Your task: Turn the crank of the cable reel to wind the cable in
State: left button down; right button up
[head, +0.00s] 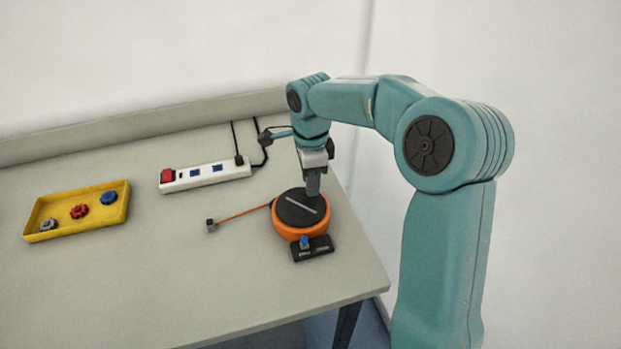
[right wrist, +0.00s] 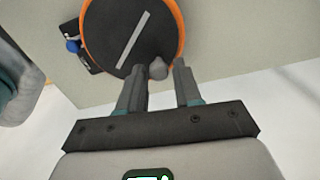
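The cable reel (head: 287,228) is an orange drum with a black top and a pale stripe across it, near the table's right edge. It also shows at the top of the right wrist view (right wrist: 182,22). An orange cable (head: 243,214) runs out left to a small dark end block (head: 211,225). The crank's grey knob (right wrist: 158,69) stands near the rim of the top. My right gripper (head: 313,190) is over the reel's far-right side. In the right wrist view its fingers (right wrist: 160,75) are apart with the knob between their tips; contact is unclear. My left gripper is out of view.
A black block with a blue knob (head: 304,241) sits at the reel's front. A white power strip (head: 205,178) lies behind, left. A yellow tray (head: 78,226) with several coloured knobs is far left. The table's front middle is clear.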

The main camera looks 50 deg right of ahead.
jog(key=shift+o, duration=0.7)
notch_tip(320, 180, up, 16)
jog(key=p, duration=0.2)
jog(key=shift+r, duration=0.15)
jog(key=shift+s, duration=0.1)
